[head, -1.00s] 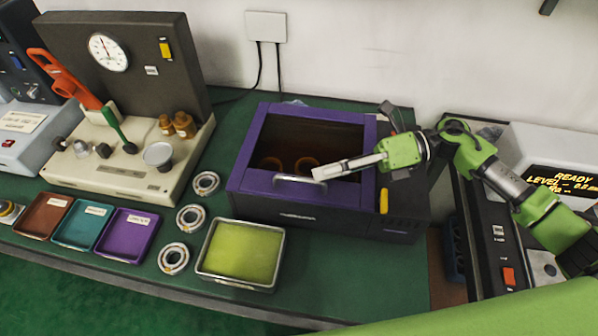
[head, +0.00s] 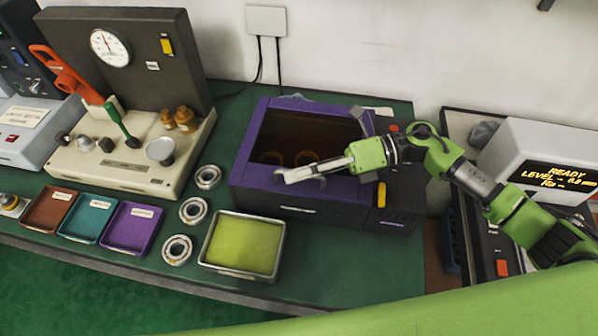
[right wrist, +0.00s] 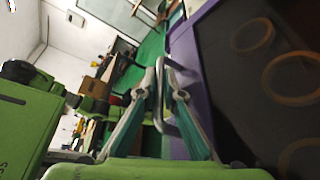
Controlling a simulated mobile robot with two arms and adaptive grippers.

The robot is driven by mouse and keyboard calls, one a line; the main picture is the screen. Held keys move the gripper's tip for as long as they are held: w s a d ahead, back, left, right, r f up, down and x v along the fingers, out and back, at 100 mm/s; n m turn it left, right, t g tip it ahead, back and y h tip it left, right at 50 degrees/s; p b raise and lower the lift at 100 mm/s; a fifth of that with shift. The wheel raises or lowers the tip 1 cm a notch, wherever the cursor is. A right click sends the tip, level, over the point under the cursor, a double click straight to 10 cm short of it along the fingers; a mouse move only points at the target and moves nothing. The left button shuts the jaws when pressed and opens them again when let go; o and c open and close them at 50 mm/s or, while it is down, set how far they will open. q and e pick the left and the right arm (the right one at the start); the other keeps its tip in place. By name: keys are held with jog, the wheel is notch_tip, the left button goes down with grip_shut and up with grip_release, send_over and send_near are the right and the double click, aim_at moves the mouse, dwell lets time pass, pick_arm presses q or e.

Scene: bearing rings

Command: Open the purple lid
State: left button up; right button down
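The purple lid (head: 243,150) is a frame around a dark window on top of a box, and it looks closed. Its silver handle (right wrist: 159,110) is on the front side, partly covered by my gripper in the head view. My right gripper (head: 290,177) reaches in from the right over the lid's front edge. In the right wrist view, the fingers (right wrist: 162,72) are close together with the handle bar between them, seemingly shut on it. The purple lid frame (right wrist: 187,75) runs just right of the fingers. My left gripper is not in view.
Two orange-brown rings (head: 306,158) show through the window. A metal tray with a yellow-green pad (head: 243,245) and several bearing rings (head: 192,210) lie left of the box's front. A grey device with a display (head: 548,165) stands at right, near my right arm.

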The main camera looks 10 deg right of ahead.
jog(key=shift+w+r, duration=0.1)
jog(key=shift+r, duration=0.35)
jog(key=shift+m, duration=0.4)
jog(key=r, duration=0.1)
jog(key=w+r, duration=0.1)
jog(key=r, duration=0.3)
jog(key=shift+w+d+r+p, duration=0.1)
jog(key=shift+w+d+p, duration=0.2)
jog(key=shift+p, duration=0.1)
jog(key=w+d+r+m+g+y, duration=0.1)
jog(key=w+r+m, duration=0.3)
jog(key=r, duration=0.4)
jog(key=shift+w+d+r+y, duration=0.25)
jog(key=shift+w+d+y, duration=0.1)
jog(key=shift+w+y, duration=0.3)
